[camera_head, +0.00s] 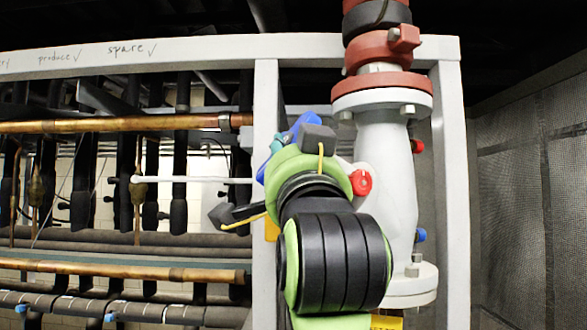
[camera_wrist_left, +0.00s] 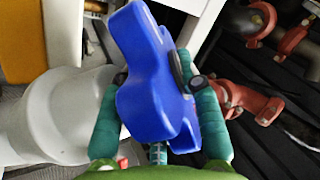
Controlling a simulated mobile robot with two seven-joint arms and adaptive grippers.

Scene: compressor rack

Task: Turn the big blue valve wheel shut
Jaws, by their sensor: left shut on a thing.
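The big blue valve wheel (camera_head: 303,124) shows only in part in the head view, beside the white valve body (camera_head: 385,165). My left wrist hides most of it. In the left wrist view the wheel (camera_wrist_left: 147,85) fills the middle as a chunky lobed blue piece. My left gripper (camera_wrist_left: 158,80) has its teal fingers on either side of the wheel and is shut on it. In the head view only a bit of teal finger of the left gripper (camera_head: 276,146) shows next to the blue. My right gripper is in neither view.
A light grey frame post (camera_head: 266,85) stands close to the left of the wheel, and another post (camera_head: 453,180) right of the valve. A small red knob (camera_head: 361,183) sits near my wrist. Copper pipes (camera_head: 120,123) run across the rack at left. A mesh panel (camera_head: 530,190) stands at right.

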